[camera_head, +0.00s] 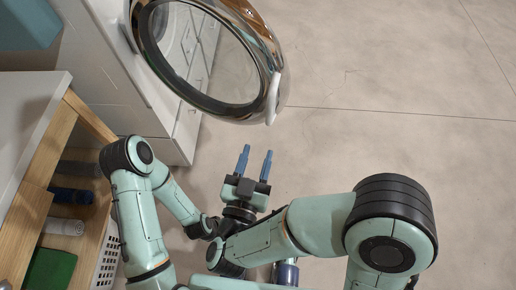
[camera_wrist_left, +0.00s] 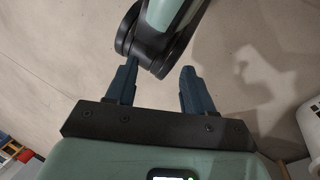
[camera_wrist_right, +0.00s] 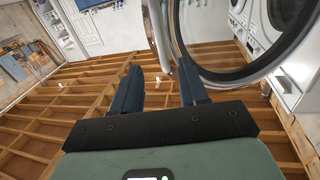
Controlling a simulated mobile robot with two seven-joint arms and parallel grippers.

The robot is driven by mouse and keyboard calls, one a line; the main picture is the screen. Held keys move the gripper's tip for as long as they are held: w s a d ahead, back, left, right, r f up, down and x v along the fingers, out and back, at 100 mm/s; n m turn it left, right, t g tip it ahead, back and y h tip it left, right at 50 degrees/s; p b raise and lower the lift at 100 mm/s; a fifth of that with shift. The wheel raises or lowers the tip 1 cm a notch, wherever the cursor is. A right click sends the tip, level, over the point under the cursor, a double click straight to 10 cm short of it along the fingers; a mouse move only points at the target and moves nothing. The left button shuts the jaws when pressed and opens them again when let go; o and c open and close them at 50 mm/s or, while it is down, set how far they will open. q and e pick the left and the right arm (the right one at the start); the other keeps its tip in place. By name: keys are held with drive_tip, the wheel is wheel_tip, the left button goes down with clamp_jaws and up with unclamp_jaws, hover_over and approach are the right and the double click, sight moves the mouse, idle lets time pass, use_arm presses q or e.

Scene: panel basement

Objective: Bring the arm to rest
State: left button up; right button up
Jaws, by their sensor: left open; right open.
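My right gripper (camera_head: 256,152) is open and empty, with its two blue fingers apart, in front of the round washer door in the head view. It also shows open in the right wrist view (camera_wrist_right: 158,88), with nothing between its fingers. My left arm (camera_head: 140,205) is folded at the left of the head view, beside the wooden shelf; its fingers cannot be made out there. In the left wrist view my left gripper (camera_wrist_left: 158,72) is open and empty, with a mint and black link of my own arm close beyond its fingertips.
The washer door (camera_head: 277,95) stands open on a white machine (camera_head: 110,55). A wooden shelf unit (camera_head: 32,205) at the left holds a green item (camera_head: 50,269), a white bottle (camera_head: 64,227) and a dark blue one (camera_head: 72,196). Floor (camera_head: 400,120) at the right is clear.

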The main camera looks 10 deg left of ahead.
idle(0.4)
drive_tip(key=w+d+f+g+y+p, duration=0.2)
drive_tip(key=d+f+g+p, duration=0.25)
drive_tip(key=f, duration=0.55)
drive_tip(key=w+d+f+g+y+p, duration=0.1)
drive_tip(key=w+d+f+g+p, duration=0.3)
drive_tip(key=f, duration=0.5)
use_arm(q)
drive_tip(key=s+d+r+g+p, duration=0.1)
drive_tip(key=r+p, duration=0.6)
drive_tip(key=r, duration=0.8)
drive_tip(key=shift+s+d+r+g+h, duration=0.3)
drive_tip(key=shift+s+g, duration=0.2)
drive_tip(key=shift+s, duration=0.6)
use_arm(e)
drive_tip(key=s+d+f+g+y, duration=0.1)
drive_tip(key=s+d+f+g, duration=0.1)
drive_tip(key=s, duration=0.4)
drive_tip(key=s+d+f+m+g+y, duration=0.1)
drive_tip(key=s+d+f+g, duration=0.2)
drive_tip(key=s, duration=0.4)
drive_tip(key=s+d+f+m+g+y, duration=0.1)
drive_tip(key=s+d+f+g, duration=0.2)
drive_tip(key=s+g, duration=0.2)
drive_tip(key=shift+s+f, duration=0.4)
drive_tip(key=shift+s, duration=0.75)
